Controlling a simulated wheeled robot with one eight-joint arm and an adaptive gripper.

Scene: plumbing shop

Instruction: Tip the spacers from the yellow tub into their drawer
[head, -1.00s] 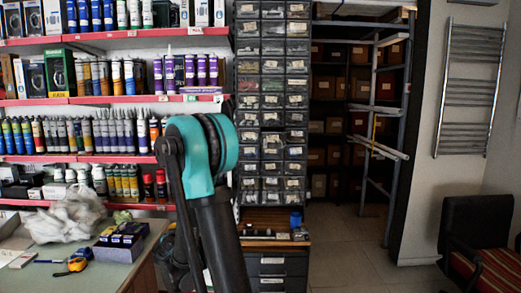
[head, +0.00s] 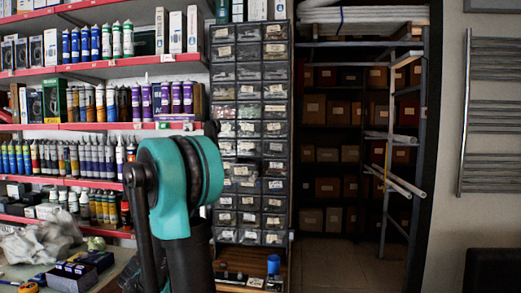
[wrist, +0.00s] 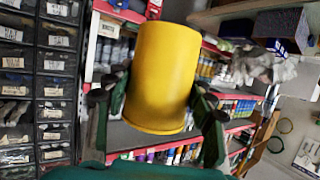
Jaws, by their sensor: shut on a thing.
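The yellow tub (wrist: 163,78) is held between the two dark green fingers of my gripper (wrist: 158,106) in the wrist view. The fingers press on its two sides, and it looks a little tilted there. Its inside and the spacers are hidden. The grey drawer cabinet (head: 249,130), with many small labelled drawers, stands ahead in the head view. It also shows at the left of the wrist view (wrist: 40,75). No drawer clearly stands open, and I cannot tell which one is for the spacers. In the head view my gripper and the tub are hidden behind my arm.
Red-edged shelves (head: 100,126) of tubes and boxes stand left of the cabinet. A blue cup-like thing (head: 273,265) is on the wooden ledge below the drawers. A counter with a plastic bag (head: 40,240) is at lower left. A metal rack and open floor (head: 345,265) lie right.

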